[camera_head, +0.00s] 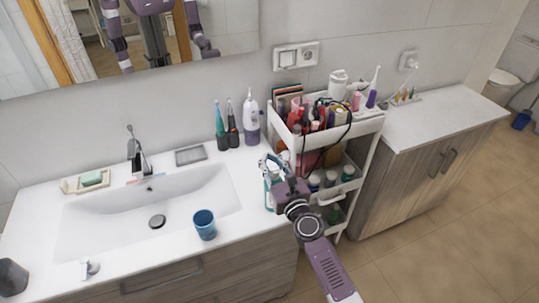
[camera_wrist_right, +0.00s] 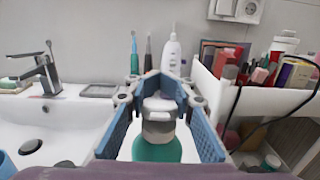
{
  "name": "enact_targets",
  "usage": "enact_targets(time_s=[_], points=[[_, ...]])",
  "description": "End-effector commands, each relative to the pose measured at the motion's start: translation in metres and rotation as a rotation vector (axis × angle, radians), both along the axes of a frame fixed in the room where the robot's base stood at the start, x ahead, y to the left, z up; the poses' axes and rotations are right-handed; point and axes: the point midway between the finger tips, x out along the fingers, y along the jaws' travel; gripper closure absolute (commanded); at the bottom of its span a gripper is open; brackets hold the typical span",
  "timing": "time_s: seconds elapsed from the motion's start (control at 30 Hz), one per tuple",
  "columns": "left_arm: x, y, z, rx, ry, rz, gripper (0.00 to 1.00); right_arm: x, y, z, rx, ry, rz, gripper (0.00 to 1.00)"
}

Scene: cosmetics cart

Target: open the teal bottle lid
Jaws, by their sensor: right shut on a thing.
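The teal bottle (camera_wrist_right: 157,151) stands upright at the right end of the washbasin counter. It has a grey collar and a pale white lid (camera_wrist_right: 158,107). In the head view my right gripper (camera_head: 270,167) hides most of the bottle; a sliver of it (camera_head: 268,193) shows at the gripper's left. In the right wrist view the blue finger pads of my right gripper (camera_wrist_right: 160,100) are on both sides of the lid and collar, and the gripper is shut on the lid. My left gripper is not in view.
A white cart (camera_head: 362,128) full of cosmetics stands right beside the counter. Two electric toothbrushes (camera_head: 221,135) and a white-purple bottle (camera_head: 251,122) stand behind the gripper by the wall. A blue cup (camera_head: 204,226) is at the basin's front edge.

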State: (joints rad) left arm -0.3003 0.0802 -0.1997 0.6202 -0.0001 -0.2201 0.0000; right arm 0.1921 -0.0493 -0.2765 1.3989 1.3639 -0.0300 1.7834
Motion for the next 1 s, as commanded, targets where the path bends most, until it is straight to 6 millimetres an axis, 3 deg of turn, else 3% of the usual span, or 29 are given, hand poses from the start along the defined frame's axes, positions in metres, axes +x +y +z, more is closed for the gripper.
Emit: enact_targets(time_s=[0.2,0.23,0.47,0.77,1.0], points=[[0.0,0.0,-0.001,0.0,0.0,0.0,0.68,0.0,0.0,0.0,0.001,-0.001,0.0,1.0],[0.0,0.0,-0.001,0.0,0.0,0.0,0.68,0.0,0.0,0.0,0.002,0.0,0.0,0.8],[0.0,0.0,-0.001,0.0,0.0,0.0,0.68,0.0,0.0,0.0,0.001,-0.001,0.0,0.57],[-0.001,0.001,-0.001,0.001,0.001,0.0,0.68,-0.001,0.0,0.0,0.002,0.0,0.0,0.57],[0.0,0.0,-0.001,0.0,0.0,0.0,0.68,-0.023,-0.006,-0.002,0.008,0.002,0.0,0.57]])
